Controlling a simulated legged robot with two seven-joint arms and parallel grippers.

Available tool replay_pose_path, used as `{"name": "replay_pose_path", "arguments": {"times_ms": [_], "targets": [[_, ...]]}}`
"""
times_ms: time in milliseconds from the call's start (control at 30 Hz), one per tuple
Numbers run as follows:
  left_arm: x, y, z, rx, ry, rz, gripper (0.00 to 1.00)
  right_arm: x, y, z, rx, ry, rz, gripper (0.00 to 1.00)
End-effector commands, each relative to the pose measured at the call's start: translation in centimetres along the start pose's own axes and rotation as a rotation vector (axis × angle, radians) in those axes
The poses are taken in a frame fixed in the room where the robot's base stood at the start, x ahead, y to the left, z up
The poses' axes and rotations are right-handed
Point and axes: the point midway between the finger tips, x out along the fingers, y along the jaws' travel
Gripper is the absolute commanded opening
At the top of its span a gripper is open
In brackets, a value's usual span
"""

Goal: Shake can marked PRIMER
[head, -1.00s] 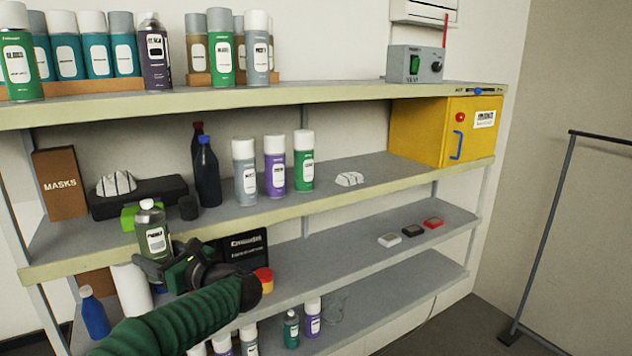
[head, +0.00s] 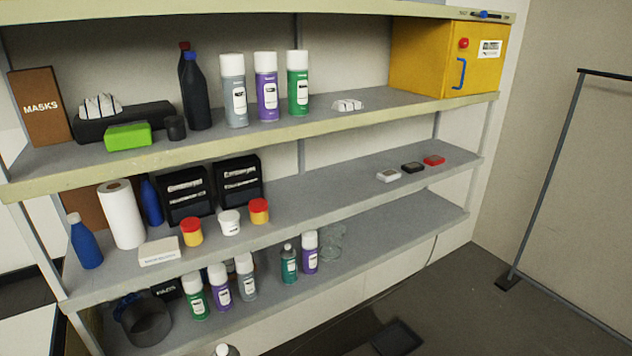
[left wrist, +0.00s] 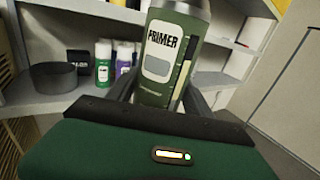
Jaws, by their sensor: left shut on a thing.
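In the left wrist view a dark green can marked PRIMER (left wrist: 172,55) stands slightly tilted between the fingers of my left gripper (left wrist: 165,100), which is shut on it. The can's label faces the wrist camera, and its top is cut off by the picture edge. In the head view only the top of a can (head: 226,350) shows at the bottom edge, and my left gripper is out of that picture. My right gripper is in neither view.
A yellow cabinet (head: 425,60) is at the right. A metal rack (head: 548,180) stands further right. The floor before the shelves has a dark flat object (head: 397,338).

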Motion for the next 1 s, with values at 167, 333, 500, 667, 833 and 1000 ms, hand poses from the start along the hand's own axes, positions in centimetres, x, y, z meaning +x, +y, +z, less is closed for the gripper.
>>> {"name": "replay_pose_path", "arguments": {"times_ms": [167, 333, 500, 667, 833, 1000], "targets": [[-0.1, 0.1, -1.4, 0.003, -0.003, -0.008, 0.0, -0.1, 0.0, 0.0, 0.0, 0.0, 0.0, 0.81], [-0.3, 0.2, 0.2, -0.005, 0.021, 0.002, 0.0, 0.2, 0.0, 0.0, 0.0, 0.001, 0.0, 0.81], [-0.1, 0.2, -3.4, 0.0, 0.001, -0.005, 0.0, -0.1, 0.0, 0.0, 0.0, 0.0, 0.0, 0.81], [-0.2, 0.0, 2.6, 0.001, 0.013, -0.001, 0.0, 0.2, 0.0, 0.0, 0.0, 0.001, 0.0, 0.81], [-0.2, 0.0, -5.6, 0.0, 0.009, -0.002, 0.0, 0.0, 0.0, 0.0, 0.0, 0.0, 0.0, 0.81], [-0.2, 0.2, 3.5, 0.002, 0.009, -0.003, 0.0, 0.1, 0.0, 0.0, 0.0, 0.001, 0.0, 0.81]]}}
